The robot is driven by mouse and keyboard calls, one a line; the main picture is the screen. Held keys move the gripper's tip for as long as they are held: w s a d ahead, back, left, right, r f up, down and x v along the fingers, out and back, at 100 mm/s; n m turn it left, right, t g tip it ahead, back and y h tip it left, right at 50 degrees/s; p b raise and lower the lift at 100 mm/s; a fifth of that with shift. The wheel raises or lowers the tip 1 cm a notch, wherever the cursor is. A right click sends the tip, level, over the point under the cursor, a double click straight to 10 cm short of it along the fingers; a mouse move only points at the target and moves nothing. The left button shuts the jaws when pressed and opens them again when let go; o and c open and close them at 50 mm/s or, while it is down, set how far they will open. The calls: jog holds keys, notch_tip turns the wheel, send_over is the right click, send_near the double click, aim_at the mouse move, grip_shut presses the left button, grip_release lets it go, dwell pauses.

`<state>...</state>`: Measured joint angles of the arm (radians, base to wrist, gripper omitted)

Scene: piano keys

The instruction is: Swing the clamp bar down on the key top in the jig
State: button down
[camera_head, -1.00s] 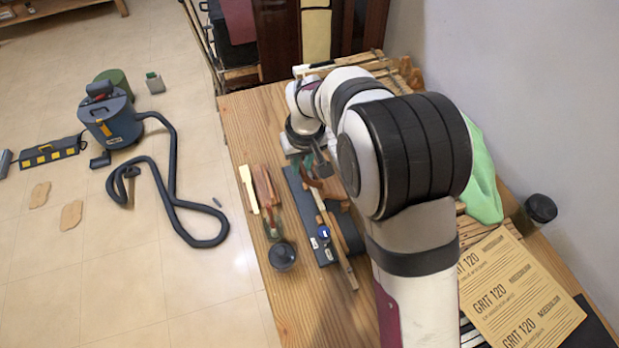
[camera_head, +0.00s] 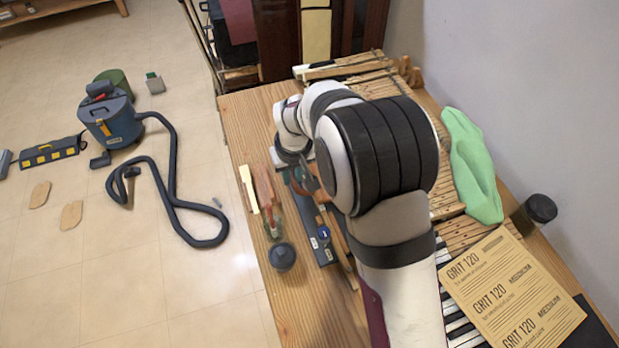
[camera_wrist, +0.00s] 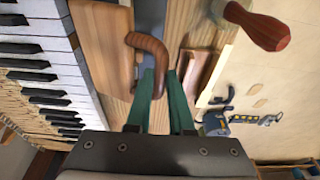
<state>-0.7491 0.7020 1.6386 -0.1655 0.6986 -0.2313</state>
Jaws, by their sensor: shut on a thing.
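The jig (camera_head: 322,246) is a dark, narrow base on the bench, partly hidden under my arm in the head view. The clamp bar (camera_head: 341,240) is a brown wooden strip over its right side, largely hidden by my arm. My gripper (camera_wrist: 160,93) has green fingers and is shut on a curved brown wooden piece (camera_wrist: 150,46), which looks like part of the clamp bar. In the head view my gripper is mostly hidden behind the wrist. I cannot make out the key top in the jig.
A red-handled tool (camera_head: 263,186), a cream strip (camera_head: 249,189) and a dark round jar (camera_head: 282,256) lie left of the jig. Piano keys (camera_head: 455,310), a sandpaper sheet (camera_head: 510,292) and a green cloth (camera_head: 470,168) are to the right. The bench's front left is bare.

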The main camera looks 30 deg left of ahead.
jog(key=shift+s+a+f, duration=0.15)
jog(key=shift+s+f, duration=0.05)
jog(key=shift+f, duration=0.25)
jog(key=shift+s+a+f, duration=0.1)
jog(key=shift+f, duration=0.4)
jog(key=shift+s+a+f, duration=0.1)
jog(key=shift+f, duration=0.4)
jog(key=c, duration=0.8)
grip_release()
jog(key=shift+r, duration=0.15)
notch_tip(320, 180, up, 6)
jog(key=shift+f, duration=0.1)
